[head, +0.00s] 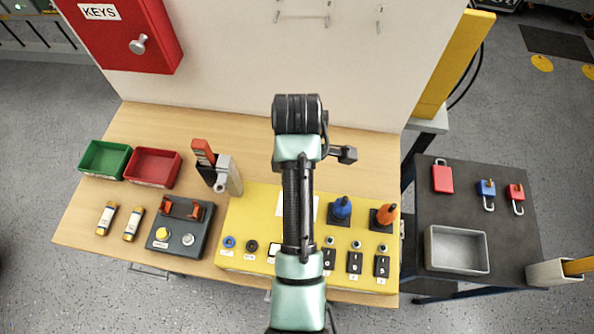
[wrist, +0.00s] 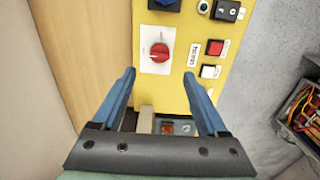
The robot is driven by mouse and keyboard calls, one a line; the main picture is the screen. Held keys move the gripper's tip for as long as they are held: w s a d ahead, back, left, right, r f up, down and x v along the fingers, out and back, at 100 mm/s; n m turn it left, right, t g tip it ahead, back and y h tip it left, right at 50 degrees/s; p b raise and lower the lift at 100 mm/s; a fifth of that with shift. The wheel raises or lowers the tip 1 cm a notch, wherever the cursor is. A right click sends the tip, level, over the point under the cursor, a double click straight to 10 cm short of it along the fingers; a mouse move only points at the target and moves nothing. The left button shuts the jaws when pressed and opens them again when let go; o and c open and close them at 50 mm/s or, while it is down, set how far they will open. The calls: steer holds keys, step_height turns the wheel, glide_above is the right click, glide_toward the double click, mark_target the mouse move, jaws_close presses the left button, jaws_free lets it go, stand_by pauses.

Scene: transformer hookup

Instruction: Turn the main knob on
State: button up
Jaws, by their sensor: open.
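A red round knob (wrist: 160,52) sits on a white square plate (wrist: 147,64) on the yellow panel in the wrist view. Its fine pointer setting is too small to read. My gripper (wrist: 161,76) is open, with one blue finger on each side and nothing held between them. The knob appears between and just beyond the fingertips, not gripped; the remaining gap in depth is hard to judge. In the head view my arm covers the middle of the yellow panel (head: 234,218), hiding the knob. My gripper's fingers are not clear there.
Blue (head: 340,208) and orange (head: 384,216) plugs stand on the panel right of my arm. Several black switches line its front. A lever device (head: 218,170) and a dark box (head: 180,228) stand left. A metal tray (head: 457,249) and padlocks lie on the right table.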

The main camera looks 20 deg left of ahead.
step_height(320, 180, down, 9)
steer(key=shift+f+p, duration=0.1)
steer(key=shift+p, duration=0.4)
jaws_close()
